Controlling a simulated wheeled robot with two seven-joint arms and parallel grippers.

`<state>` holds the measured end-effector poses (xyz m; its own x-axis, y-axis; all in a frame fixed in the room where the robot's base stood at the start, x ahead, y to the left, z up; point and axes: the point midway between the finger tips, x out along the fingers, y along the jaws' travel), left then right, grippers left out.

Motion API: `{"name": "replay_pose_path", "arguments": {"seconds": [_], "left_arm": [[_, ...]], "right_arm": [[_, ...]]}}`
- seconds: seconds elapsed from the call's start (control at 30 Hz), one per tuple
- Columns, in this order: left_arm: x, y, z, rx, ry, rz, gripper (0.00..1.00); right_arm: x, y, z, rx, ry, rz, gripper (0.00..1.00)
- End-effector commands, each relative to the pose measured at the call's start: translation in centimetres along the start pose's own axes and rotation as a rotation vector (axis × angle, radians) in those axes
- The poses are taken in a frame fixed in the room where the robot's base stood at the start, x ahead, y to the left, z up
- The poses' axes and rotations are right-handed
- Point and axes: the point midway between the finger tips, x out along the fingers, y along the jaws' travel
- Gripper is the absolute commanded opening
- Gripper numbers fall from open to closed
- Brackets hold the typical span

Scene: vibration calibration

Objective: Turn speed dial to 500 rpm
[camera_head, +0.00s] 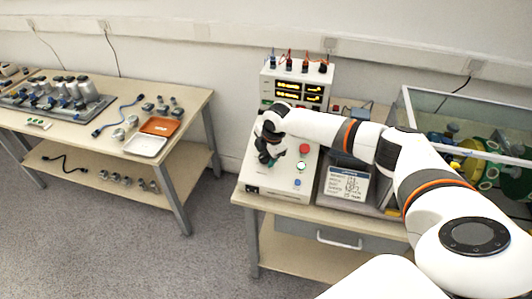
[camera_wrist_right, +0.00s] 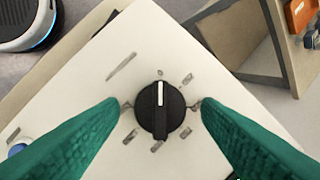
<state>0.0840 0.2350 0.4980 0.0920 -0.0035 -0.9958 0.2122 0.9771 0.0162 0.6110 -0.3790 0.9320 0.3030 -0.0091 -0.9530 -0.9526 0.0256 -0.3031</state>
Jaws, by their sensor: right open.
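The speed dial (camera_wrist_right: 160,110) is a round black knob with a white pointer line, on a white control box that also shows in the head view (camera_head: 262,184). In the wrist view its pointer aims up the picture, and printed marks ring it. My right gripper (camera_wrist_right: 160,112) is open, with its green fingers on both sides of the dial; small gaps seem to show between fingertips and knob. In the head view my right gripper (camera_head: 268,158) is over the left part of the box and hides the dial. The marks are too small to read. My left gripper is not in view.
A red button (camera_head: 304,149), a green-ringed button (camera_head: 301,166) and a blue button (camera_head: 297,183) sit right of my gripper. A display unit (camera_head: 298,85) stands behind. A labelled panel (camera_head: 346,184) and a glass tank (camera_head: 470,140) are to the right. A parts table (camera_head: 190,98) stands left.

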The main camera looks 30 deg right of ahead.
Motion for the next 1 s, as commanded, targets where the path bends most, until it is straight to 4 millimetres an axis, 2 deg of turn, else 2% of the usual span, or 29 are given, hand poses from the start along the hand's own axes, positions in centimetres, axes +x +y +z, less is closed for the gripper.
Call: {"name": "replay_pose_path", "arguments": {"seconds": [0.1, 0.33, 0.4, 0.73, 1.0], "left_arm": [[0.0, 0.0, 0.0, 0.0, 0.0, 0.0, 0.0], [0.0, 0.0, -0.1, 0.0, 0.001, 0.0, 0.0], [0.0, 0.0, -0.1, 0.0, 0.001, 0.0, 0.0], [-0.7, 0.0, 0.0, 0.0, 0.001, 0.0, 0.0], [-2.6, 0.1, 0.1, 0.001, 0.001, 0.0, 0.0]], "right_arm": [[0.0, 0.0, 0.0, 0.0, 0.0, 0.0, 0.58], [0.0, 0.0, 0.0, 0.001, 0.0, 0.0, 0.21], [0.0, 0.0, 0.0, 0.001, 0.0, 0.0, 0.14], [-0.1, 0.1, 0.1, 0.057, -0.002, -0.017, 0.14], [-0.3, 0.3, 0.1, 0.233, -0.003, -0.074, 0.14]]}}
